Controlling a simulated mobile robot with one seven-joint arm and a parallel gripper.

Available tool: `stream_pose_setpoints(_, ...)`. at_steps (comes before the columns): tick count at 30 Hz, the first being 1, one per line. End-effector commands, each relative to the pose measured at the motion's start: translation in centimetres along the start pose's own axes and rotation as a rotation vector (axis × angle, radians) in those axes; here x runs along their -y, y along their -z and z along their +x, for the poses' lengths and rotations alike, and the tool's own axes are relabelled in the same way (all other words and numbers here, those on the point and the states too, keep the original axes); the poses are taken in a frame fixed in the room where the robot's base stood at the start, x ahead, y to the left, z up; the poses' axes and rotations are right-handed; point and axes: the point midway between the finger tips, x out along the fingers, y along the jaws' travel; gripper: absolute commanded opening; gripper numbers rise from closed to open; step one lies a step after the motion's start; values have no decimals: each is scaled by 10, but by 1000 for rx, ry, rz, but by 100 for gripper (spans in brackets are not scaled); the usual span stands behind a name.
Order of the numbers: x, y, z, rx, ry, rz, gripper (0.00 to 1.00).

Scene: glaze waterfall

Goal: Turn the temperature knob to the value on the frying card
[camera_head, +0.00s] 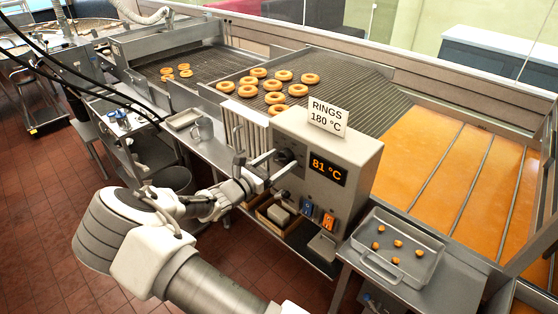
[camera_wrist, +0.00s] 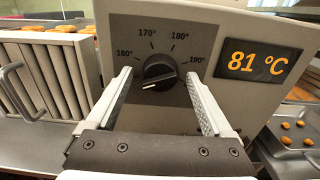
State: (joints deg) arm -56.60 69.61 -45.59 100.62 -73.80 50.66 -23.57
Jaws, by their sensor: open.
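The frying card (camera_head: 328,116) stands on top of the control box (camera_head: 353,155) and reads "RINGS 180 °C". The black temperature knob (camera_wrist: 159,72) is on the box's front, with marks for 160°, 170°, 180° and 190° around its upper side. Its white pointer line lies toward the lower left, below the 160° mark. The knob also shows in the head view (camera_head: 285,156), partly hidden by my gripper (camera_head: 273,166). My gripper is open in front of the box, with one finger on each side of the knob in the wrist view; I cannot tell whether they touch it.
An orange display (camera_wrist: 256,62) right of the knob reads 81 °C. A metal tray (camera_head: 400,236) with several small pieces stands at right. Upright metal slats (camera_wrist: 45,78) stand left of the box. Rings lie on the conveyor (camera_head: 340,85) behind.

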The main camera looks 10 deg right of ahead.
Motion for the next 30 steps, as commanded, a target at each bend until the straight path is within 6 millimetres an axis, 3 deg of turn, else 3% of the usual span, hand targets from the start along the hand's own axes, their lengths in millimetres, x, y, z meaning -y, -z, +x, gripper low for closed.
stream_pose_setpoints(4, 0, 0, 0, 0, 0, 0, 86)
stream_pose_setpoints(18, 0, 0, 0, 0, 1, 0, 1)
stream_pose_setpoints(30, 0, 2, 0, 0, 1, 79, 1)
